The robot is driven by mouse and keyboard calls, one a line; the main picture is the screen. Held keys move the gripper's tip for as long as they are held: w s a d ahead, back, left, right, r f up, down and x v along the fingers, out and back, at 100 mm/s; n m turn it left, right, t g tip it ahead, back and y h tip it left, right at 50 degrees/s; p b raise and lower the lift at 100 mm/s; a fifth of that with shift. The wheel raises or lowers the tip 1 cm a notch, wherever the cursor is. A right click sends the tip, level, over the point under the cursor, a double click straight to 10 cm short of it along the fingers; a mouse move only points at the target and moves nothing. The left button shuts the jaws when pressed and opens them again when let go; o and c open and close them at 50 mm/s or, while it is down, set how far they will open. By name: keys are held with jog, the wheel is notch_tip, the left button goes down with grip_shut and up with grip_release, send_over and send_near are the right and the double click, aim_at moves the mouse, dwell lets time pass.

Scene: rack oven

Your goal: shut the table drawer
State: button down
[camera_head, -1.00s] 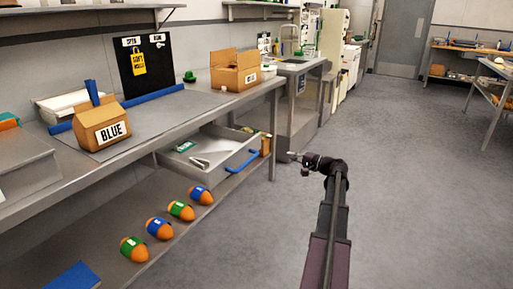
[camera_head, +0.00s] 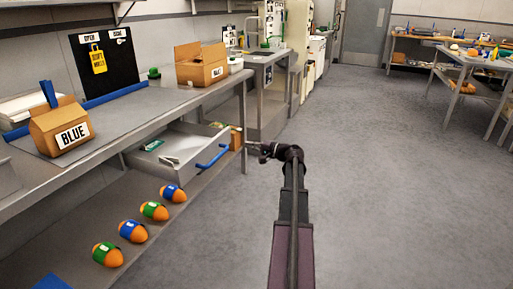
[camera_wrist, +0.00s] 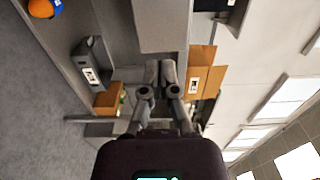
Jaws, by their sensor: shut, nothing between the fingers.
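The table drawer (camera_head: 192,162) hangs open under the grey steel table (camera_head: 115,125) in the head view, pulled out toward the aisle. Its front has a blue bar handle (camera_head: 212,157). A green-and-white item and a pale item lie inside the drawer. My gripper (camera_head: 251,147) is to the right of the drawer front, apart from the handle, pointing left toward the table. In the wrist view my gripper (camera_wrist: 160,66) is shut with its fingers together and empty. I cannot make out the handle in the wrist view.
An open cardboard box (camera_head: 202,70) and a carton marked BLUE (camera_head: 62,131) stand on the table. Several orange egg-shaped objects with bands (camera_head: 155,211) lie on the lower shelf. The grey floor (camera_head: 390,180) to the right is clear. Another table (camera_head: 478,75) stands far right.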

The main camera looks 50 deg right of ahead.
aim_at(226, 139)
jog(key=x, duration=0.9)
jog(key=shift+w+d, duration=0.15)
dwell(0.4)
